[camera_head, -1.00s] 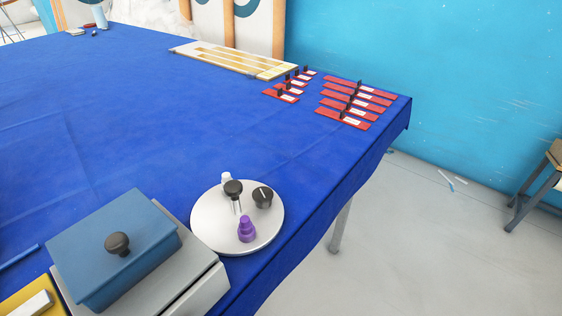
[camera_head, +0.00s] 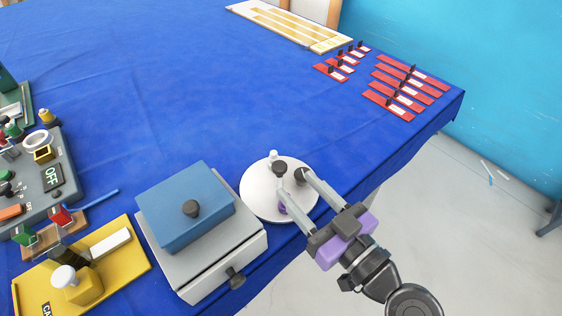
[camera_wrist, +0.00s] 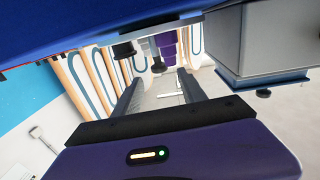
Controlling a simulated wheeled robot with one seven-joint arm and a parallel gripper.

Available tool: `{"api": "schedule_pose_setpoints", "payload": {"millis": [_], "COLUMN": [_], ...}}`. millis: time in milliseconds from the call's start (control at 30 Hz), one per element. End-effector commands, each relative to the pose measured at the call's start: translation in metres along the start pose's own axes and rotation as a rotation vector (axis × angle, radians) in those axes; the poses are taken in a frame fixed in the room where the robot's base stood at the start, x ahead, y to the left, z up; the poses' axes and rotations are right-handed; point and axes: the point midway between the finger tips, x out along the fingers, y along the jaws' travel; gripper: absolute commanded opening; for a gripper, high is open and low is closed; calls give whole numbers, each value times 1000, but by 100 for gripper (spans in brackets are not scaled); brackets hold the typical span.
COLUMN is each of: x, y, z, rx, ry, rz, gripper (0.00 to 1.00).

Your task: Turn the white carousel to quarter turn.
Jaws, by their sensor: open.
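The white carousel (camera_head: 258,205) is a round disc on the blue table's front right part. It carries a black knob with thin pins (camera_head: 279,167), another black knob (camera_head: 301,175), a small white peg (camera_head: 273,155) and a purple stepped peg (camera_head: 282,209), partly hidden by a finger. My gripper (camera_head: 291,180) is open, its fingers reaching over the disc from the front right in the head view. Contact cannot be told. In the wrist view, the purple peg (camera_wrist: 166,43) and a black knob (camera_wrist: 124,50) show beyond the spread fingers (camera_wrist: 160,88).
A grey box with a blue lidded top (camera_head: 185,208) stands close left of the carousel. A yellow board (camera_head: 115,265) and a grey switch panel (camera_head: 50,185) lie further left. Red strips (camera_head: 405,90) lie at the back right. The cloth behind the carousel is clear.

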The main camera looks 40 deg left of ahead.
Motion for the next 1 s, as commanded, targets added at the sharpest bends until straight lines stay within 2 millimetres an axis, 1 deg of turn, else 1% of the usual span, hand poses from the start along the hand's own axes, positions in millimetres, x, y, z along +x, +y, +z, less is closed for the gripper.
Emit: {"api": "schedule_pose_setpoints", "payload": {"millis": [300,433,600,867,967,1000], "x": [46,62,72,73,73,73], "y": [0,0,0,0,0,1], "z": [-2,-1,0,0,0,0], "rx": [2,2,2,1,2,2], "ry": [-1,-1,-1,-1,-1,-1], "rz": [-1,1,3,4,4,4], "gripper": [49,49,49,49,31,23]}}
